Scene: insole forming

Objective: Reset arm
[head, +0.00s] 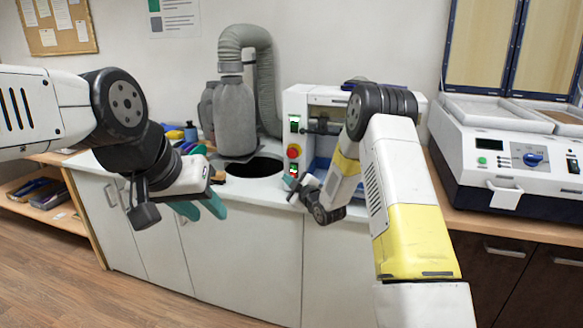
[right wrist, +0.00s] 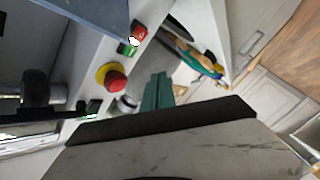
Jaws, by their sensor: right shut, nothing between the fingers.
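My left gripper (head: 201,206) hangs in front of the white cabinet, left of the round dark opening in the worktop. Its two teal fingers show a gap, with nothing seen between them. My right arm bends over from the right, and its gripper (head: 290,181) is beside the front left of the white machine (head: 330,97), near its control panel. The right wrist view shows the teal fingers (right wrist: 156,92) shut together and empty. A red button on a yellow base (head: 293,151) is close by; it also shows in the right wrist view (right wrist: 115,81), left of the fingers. Contact cannot be told.
A grey canister (head: 235,115) with a ribbed hose (head: 245,38) stands behind the round opening (head: 254,167). Tools and bottles (head: 190,133) lie at the worktop's left. The floor (head: 60,275) is clear at front left.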

